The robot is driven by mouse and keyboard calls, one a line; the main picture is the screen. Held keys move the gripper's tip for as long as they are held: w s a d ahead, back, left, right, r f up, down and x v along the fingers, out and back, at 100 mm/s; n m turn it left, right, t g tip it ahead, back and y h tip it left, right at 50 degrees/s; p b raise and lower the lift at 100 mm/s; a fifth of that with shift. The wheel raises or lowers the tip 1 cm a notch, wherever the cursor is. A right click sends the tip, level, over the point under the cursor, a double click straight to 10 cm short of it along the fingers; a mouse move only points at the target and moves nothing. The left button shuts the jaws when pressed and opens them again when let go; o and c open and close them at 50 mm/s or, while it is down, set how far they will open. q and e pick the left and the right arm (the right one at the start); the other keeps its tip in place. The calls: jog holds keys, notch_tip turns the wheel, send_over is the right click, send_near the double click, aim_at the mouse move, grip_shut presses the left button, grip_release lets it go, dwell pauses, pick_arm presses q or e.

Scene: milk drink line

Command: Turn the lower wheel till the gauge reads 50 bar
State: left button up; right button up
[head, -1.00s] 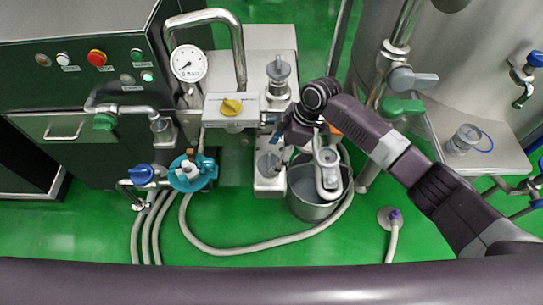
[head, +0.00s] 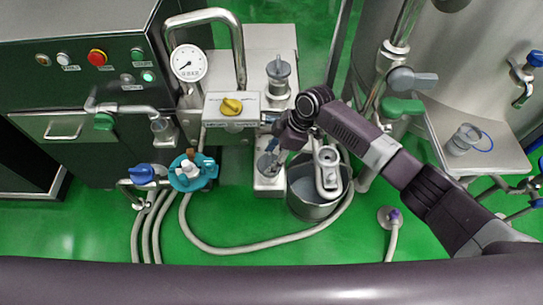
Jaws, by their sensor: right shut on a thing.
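The lower wheel (head: 267,166) is a grey knob at the front end of the machine's metal block. My right gripper (head: 272,149) reaches down to it from the right and is shut on it; the fingers hide part of the wheel. The upper wheel (head: 278,70), a similar grey knob, stands upright farther back on the block. The round white gauge (head: 188,63) is at the left of the block. Its dark needle points to the lower left; the numbers are too small to read. My left gripper is not in view.
A yellow knob (head: 232,106) sits on a white plate left of my wrist. A steel bucket (head: 306,205) stands on the green floor close to my right arm. A teal pump (head: 193,172) and hoses lie at the left. A steel tank (head: 475,45) stands at the right.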

jog(key=shift+s+r+m+p, duration=0.1)
jog(key=shift+r+m+p, duration=0.15)
jog(key=shift+m+p, duration=0.55)
jog(key=m+t+p, duration=0.2)
jog(key=m+p, duration=0.2)
jog(key=p, duration=0.2)
jog(key=shift+s+a, duration=0.1)
jog(key=shift+f+m+t+h+p, duration=0.15)
jog(key=shift+m+t+h+p, duration=0.4)
jog(key=shift+m+p, duration=1.05)
jog(key=o, duration=1.2)
jog(key=shift+c, duration=0.2)
